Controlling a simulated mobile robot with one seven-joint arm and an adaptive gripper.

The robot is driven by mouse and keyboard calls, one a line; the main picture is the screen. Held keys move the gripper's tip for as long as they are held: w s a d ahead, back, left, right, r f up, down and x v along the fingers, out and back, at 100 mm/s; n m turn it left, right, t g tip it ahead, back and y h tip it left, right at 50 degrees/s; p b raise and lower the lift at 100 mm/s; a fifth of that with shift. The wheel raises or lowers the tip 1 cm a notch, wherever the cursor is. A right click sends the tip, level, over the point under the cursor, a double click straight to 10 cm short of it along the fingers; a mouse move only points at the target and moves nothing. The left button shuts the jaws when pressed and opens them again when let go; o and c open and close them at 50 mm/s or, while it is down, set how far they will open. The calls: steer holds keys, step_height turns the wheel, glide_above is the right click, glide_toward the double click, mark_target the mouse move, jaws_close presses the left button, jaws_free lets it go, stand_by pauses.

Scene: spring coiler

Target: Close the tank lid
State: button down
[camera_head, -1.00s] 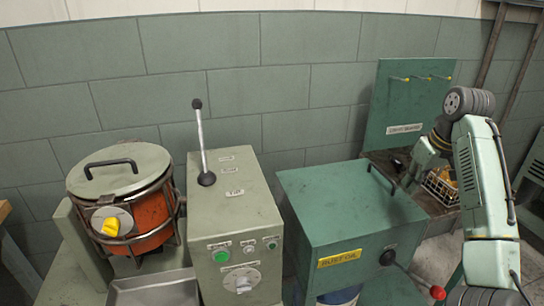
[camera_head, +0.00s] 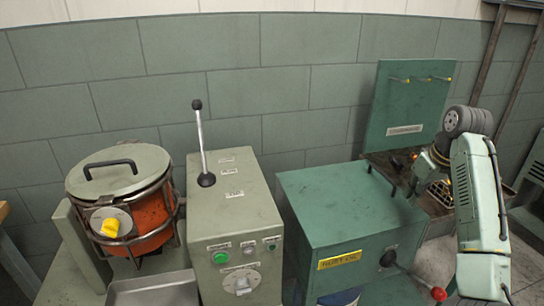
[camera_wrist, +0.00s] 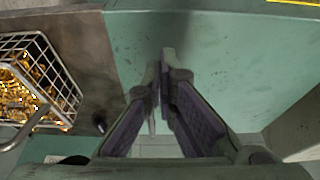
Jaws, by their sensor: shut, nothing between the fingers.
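A green tank (camera_head: 340,260) with a yellow "RUST OIL" label stands right of centre in the head view.
A wire basket (camera_wrist: 62,75) of golden springs sits on a brown bench (camera_wrist: 100,60) close to my gripper. A green hook board (camera_head: 400,105) stands behind. A control box with a tall lever (camera_head: 203,140) and an orange lidded drum (camera_head: 150,220) stand left.

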step_height(320, 180, up, 8)
steer(key=shift+p, duration=0.35)
stand_by(0.5)
